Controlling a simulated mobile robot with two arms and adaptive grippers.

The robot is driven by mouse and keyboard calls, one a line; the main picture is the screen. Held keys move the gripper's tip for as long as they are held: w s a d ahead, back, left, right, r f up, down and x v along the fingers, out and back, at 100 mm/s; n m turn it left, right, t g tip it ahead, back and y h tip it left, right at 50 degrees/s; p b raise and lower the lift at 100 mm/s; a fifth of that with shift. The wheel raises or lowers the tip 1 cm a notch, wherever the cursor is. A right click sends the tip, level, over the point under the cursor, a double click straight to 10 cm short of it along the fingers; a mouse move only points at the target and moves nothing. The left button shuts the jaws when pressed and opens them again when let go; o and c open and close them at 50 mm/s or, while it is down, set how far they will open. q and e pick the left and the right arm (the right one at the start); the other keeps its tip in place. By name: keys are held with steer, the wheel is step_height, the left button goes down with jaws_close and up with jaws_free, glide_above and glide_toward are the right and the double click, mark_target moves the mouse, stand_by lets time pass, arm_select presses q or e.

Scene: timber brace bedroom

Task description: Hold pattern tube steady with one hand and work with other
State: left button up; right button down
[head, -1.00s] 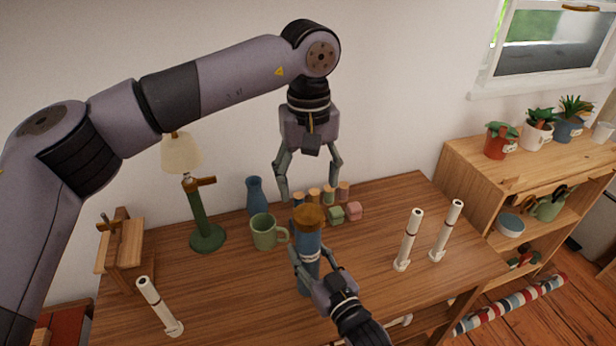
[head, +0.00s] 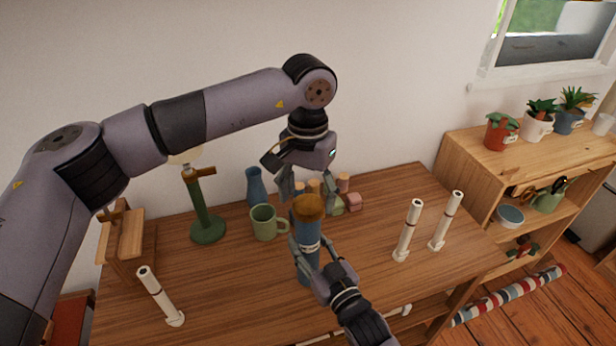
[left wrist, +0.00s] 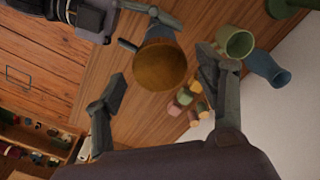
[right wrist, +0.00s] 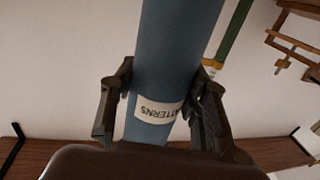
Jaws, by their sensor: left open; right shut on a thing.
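The pattern tube (head: 309,240) is a blue cylinder with a brown cap (head: 309,207), standing upright near the middle of the wooden table. My right gripper (head: 306,250) is shut around its body. In the right wrist view the tube (right wrist: 172,50) sits between the fingers, with a pale "PATTERNS" label (right wrist: 158,108). My left gripper (head: 308,190) is open and empty just above the cap. In the left wrist view the round brown cap (left wrist: 160,65) lies between the spread fingers, apart from them. The tube's body is mostly hidden there.
A green mug (head: 264,222), blue vase (head: 256,186) and lamp (head: 204,215) stand left of the tube. Small blocks (head: 353,201) and cylinders sit behind it. White stands (head: 408,232) are at right, another (head: 160,297) at front left. Right-hand table surface is largely clear.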

arm_select(q)
steer(key=shift+f, duration=0.95)
